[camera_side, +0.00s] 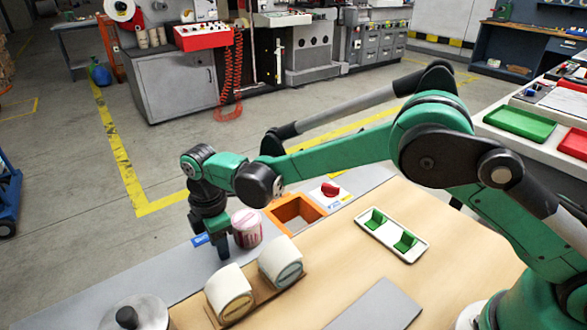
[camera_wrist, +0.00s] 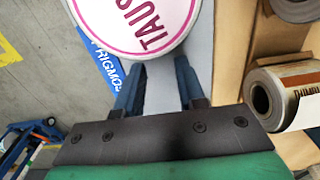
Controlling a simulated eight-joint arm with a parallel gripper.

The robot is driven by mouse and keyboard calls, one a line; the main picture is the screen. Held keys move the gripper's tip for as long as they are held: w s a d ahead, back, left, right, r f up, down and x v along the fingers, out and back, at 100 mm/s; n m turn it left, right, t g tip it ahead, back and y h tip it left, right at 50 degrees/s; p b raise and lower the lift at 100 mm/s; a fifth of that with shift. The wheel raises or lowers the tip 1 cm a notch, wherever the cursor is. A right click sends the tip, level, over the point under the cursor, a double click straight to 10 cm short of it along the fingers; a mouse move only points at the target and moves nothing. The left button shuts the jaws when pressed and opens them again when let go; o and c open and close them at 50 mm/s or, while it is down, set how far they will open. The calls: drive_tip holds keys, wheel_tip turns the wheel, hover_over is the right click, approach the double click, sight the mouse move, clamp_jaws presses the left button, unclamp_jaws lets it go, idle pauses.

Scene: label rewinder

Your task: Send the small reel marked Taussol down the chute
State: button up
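The small Taussol reel has a round white top with pink letters, partly cut off, reading "TAUS" (camera_wrist: 135,22). In the side view it stands upright as a pink-and-white cylinder (camera_side: 248,230) on the grey strip along the bench's far edge. My gripper (camera_wrist: 160,65) points down, its dark blue fingers apart with grey surface between them. In the side view my gripper (camera_side: 222,250) is just left of the reel; the reel's top covers the fingertips in the wrist view. An orange square frame around an opening (camera_side: 311,209), perhaps the chute, is right of the reel.
A blue label (camera_side: 200,240) lies beside my gripper. A red knob (camera_side: 330,189) sits behind the orange frame. A white tray with green pieces (camera_side: 392,236) is at right; a metal cylinder (camera_side: 137,315) front left.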

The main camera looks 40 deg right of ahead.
sight(265, 230)
drive_tip(key=shift+s+d, duration=0.2)
drive_tip(key=shift+d, duration=5.5)
drive_tip(key=shift+a, duration=0.15)
drive_tip(key=shift+a, duration=0.9)
drive_tip(key=shift+r, duration=3.5)
